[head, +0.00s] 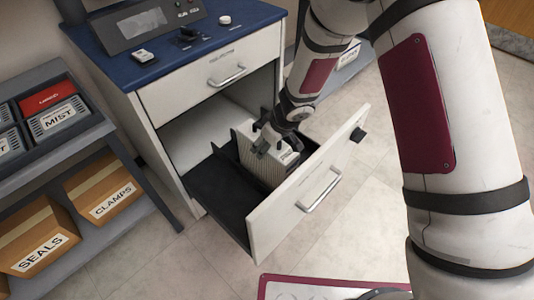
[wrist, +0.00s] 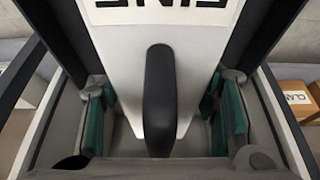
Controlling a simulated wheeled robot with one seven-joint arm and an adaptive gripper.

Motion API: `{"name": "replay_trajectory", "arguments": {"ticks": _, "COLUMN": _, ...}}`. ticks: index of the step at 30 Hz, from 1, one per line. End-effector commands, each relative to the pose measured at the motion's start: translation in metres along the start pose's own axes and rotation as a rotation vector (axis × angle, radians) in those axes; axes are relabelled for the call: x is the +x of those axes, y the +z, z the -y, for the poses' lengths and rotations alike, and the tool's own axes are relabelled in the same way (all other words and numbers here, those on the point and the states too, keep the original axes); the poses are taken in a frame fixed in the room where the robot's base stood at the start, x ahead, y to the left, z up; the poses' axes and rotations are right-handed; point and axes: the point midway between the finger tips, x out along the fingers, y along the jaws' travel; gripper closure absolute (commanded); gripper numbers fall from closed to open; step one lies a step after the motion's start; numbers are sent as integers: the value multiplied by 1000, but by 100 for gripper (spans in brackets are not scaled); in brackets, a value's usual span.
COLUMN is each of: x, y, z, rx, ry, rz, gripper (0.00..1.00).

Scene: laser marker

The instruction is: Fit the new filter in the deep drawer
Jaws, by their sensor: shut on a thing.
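The deep lower drawer (head: 225,200) is pulled out from the cabinet, with a black inside and a white front. A white, ribbed filter block (head: 254,160) stands in its right half, below my gripper (head: 277,142). In the wrist view my gripper (wrist: 167,118) has its teal-padded fingers on either side of the filter's white body (wrist: 130,50), with a black handle (wrist: 158,95) between them. A partly cut-off label shows at the top of that view. The filter's lower part and the drawer floor under it are hidden.
The blue-topped cabinet (head: 165,66) has a shut upper drawer (head: 215,75). A grey shelf rack (head: 110,142) at the left holds boxes marked SEALS (head: 38,240) and CLAMPS (head: 105,190). The drawer's left part is empty. A maroon-edged sheet (head: 310,287) lies in front.

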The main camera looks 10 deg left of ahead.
Motion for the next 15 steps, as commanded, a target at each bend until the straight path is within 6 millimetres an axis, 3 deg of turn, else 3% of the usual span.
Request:
{"name": "replay_trajectory", "arguments": {"ticks": 10, "x": 29, "y": 11, "z": 0, "rx": -1, "ry": 0, "rz": -1, "gripper": 100}}
{"name": "replay_trajectory", "arguments": {"ticks": 15, "x": 33, "y": 13, "z": 0, "rx": 0, "ry": 0, "rz": -2, "gripper": 100}}
